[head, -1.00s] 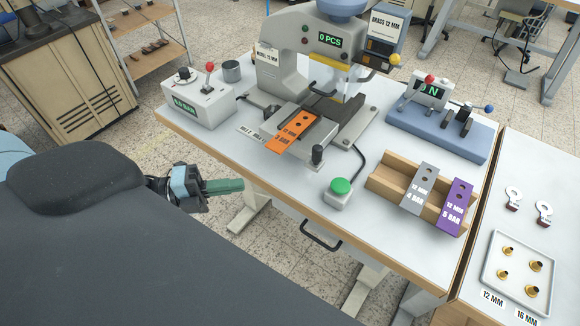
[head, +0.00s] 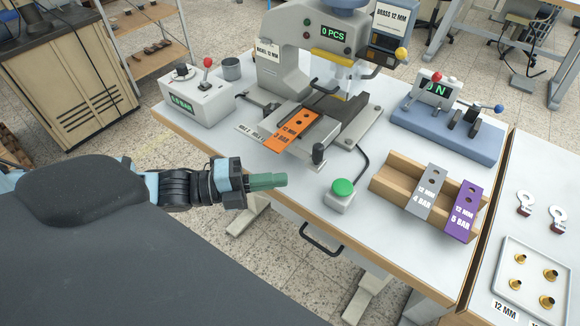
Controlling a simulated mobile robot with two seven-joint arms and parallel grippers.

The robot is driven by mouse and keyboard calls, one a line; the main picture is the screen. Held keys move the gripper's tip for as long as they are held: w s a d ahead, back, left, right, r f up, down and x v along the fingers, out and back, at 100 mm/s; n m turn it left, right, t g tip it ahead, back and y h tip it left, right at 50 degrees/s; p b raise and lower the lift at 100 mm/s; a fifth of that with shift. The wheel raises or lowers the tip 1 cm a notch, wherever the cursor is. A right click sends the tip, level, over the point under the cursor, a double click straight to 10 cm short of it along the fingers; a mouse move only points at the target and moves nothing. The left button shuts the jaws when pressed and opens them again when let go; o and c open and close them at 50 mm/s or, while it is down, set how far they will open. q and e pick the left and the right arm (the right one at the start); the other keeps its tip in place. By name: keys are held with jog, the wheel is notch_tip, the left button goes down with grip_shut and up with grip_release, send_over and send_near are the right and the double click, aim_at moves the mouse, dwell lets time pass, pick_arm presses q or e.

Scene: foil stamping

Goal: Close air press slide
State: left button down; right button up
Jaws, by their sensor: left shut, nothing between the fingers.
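The air press (head: 285,65) stands at the back middle of the table in the head view, its display reading 0 PCS. Its slide (head: 312,128) is pulled out toward the front and carries an orange plate (head: 291,130) marked 12 MM, 3 BAR. A dark upright knob (head: 318,153) stands at the slide's front right corner. My left gripper (head: 284,180) is shut and empty, with green fingers, near the table's front edge and to the front left of the knob, apart from it. My right gripper is not in view.
A green button box (head: 341,195) stands right of the knob. A wooden rack (head: 393,183) holds a grey and a purple plate. A pressure box with red-tipped lever (head: 198,97) is at the left. A blue-based device (head: 445,127) is at the right.

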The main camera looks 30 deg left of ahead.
aim_at(310, 166)
pick_arm(q)
jog(key=shift+w+d, duration=0.25)
jog(key=shift+w, duration=0.85)
jog(key=shift+w+d, duration=0.2)
jog(key=shift+w, duration=0.9)
